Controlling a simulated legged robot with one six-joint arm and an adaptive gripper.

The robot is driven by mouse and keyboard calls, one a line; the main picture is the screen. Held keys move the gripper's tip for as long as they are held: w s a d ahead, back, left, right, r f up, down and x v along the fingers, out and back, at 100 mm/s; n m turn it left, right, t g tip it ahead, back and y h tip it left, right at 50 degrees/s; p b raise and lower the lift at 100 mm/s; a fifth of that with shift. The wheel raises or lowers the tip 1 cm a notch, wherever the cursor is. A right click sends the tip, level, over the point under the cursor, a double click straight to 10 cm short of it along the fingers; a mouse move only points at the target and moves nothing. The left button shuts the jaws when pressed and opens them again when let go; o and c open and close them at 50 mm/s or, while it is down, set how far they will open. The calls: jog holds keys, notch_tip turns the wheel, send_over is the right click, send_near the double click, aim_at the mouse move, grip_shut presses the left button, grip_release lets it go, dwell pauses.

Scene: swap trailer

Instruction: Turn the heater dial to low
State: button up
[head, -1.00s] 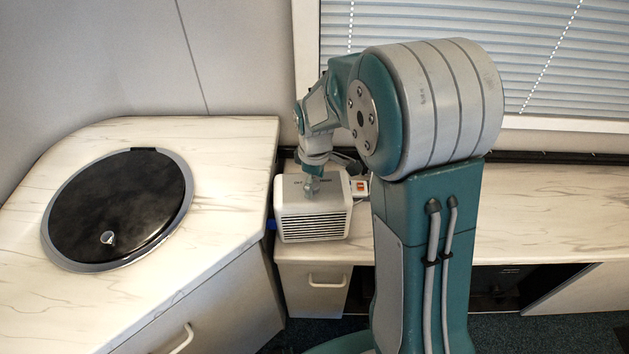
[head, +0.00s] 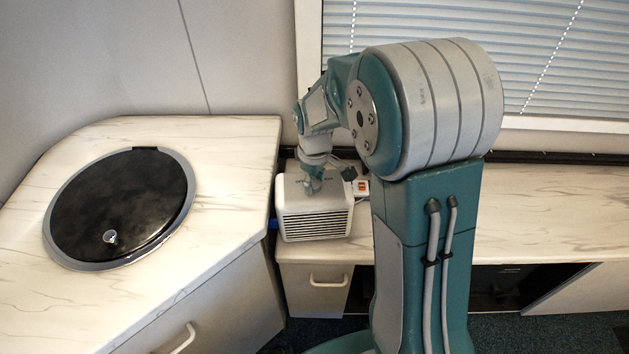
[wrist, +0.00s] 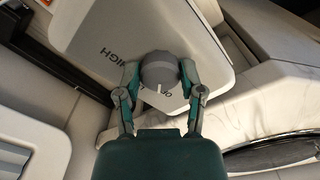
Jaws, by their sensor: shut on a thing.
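The heater (head: 315,222) is a white box with a slatted front grille, standing on the marble-look counter. In the wrist view its top panel (wrist: 95,35) carries a grey round dial (wrist: 158,69) with a white pointer mark. The mark points toward my gripper's palm, at lettering partly hidden near the dial's edge. The word HIGH reads to the left of the dial. My gripper (wrist: 159,76) is shut on the dial, one finger on each side. In the head view my gripper (head: 313,187) reaches down onto the heater's top, and the dial is hidden there.
A white socket block with a red switch (head: 361,187) sits right of the heater. A round black lid (head: 118,205) is set in the left counter (head: 235,135). A window blind (head: 560,60) hangs behind. The right counter (head: 550,210) is clear.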

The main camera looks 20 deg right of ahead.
aim_at(313, 182)
jog(key=m, duration=0.4)
jog(key=shift+m, duration=2.1)
jog(key=o, duration=1.2)
jog(key=shift+c, duration=0.2)
jog(key=shift+a, duration=0.1)
notch_tip(313, 182, up, 12)
jog(key=shift+w+f, duration=0.1)
